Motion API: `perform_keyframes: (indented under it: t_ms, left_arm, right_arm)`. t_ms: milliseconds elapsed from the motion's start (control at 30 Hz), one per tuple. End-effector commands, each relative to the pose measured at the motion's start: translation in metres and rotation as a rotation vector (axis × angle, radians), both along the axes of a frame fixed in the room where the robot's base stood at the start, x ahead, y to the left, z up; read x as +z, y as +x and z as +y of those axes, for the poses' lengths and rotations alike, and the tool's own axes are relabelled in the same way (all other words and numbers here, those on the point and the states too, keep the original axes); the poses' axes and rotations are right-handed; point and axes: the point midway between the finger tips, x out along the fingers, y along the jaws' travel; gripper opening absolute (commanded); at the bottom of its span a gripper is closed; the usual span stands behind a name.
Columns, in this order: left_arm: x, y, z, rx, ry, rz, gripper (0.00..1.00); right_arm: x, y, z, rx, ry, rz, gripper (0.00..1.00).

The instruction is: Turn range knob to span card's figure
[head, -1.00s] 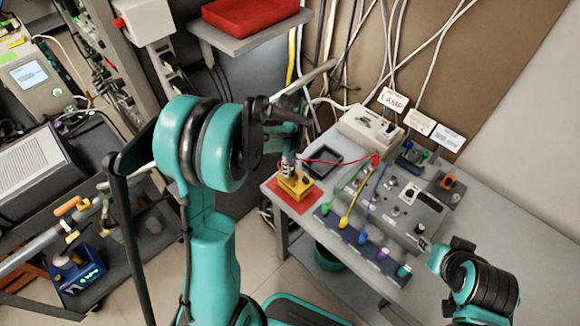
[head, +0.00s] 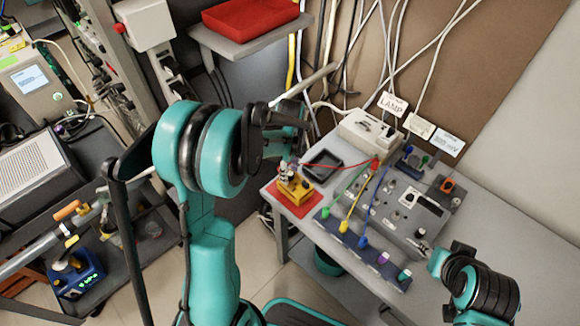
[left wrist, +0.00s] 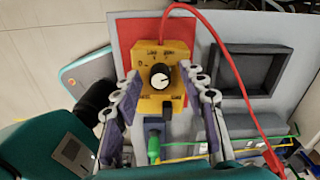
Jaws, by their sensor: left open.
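The yellow box (head: 297,192) sits on a red mat (head: 291,209) at the left end of the grey bench. In the left wrist view its black range knob (left wrist: 161,77) has a white face with a dark pointer mark. My left gripper (left wrist: 160,88) is open, with its fingers apart on either side of the yellow box and knob; contact cannot be told.
A grey instrument panel (head: 385,222) with coloured plugs and leads lies right of the box. A red lead (left wrist: 230,68) curves from the box past the right finger. A black tray (head: 322,165) and a white lamp unit (head: 357,130) stand behind.

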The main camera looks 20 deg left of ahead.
Motion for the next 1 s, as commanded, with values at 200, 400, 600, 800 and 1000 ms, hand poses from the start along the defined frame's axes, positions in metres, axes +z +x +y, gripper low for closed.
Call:
perform_keyframes:
  t_ms: [200, 400, 600, 800, 1000]
  left_arm:
    - [0.031, 0.000, 0.000, 0.000, 0.000, 0.000, 0.42]
    - [0.076, 0.000, 0.000, 0.000, 0.000, 0.000, 0.42]
    - [0.108, 0.001, 0.000, 0.000, 0.000, 0.000, 0.42]
    - [0.118, 0.001, 0.000, 0.000, 0.000, 0.000, 0.42]
    - [0.118, 0.001, 0.000, 0.000, 0.000, 0.000, 0.42]
  right_arm:
    - [0.000, 0.000, 0.000, 0.000, 0.000, 0.000, 0.34]
    - [0.000, 0.000, 0.000, 0.000, 0.000, 0.000, 0.34]
    - [0.000, 0.000, 0.000, 0.000, 0.000, 0.000, 0.34]
    - [0.000, 0.000, 0.000, 0.000, 0.000, 0.000, 0.34]
    - [0.000, 0.000, 0.000, 0.000, 0.000, 0.000, 0.34]
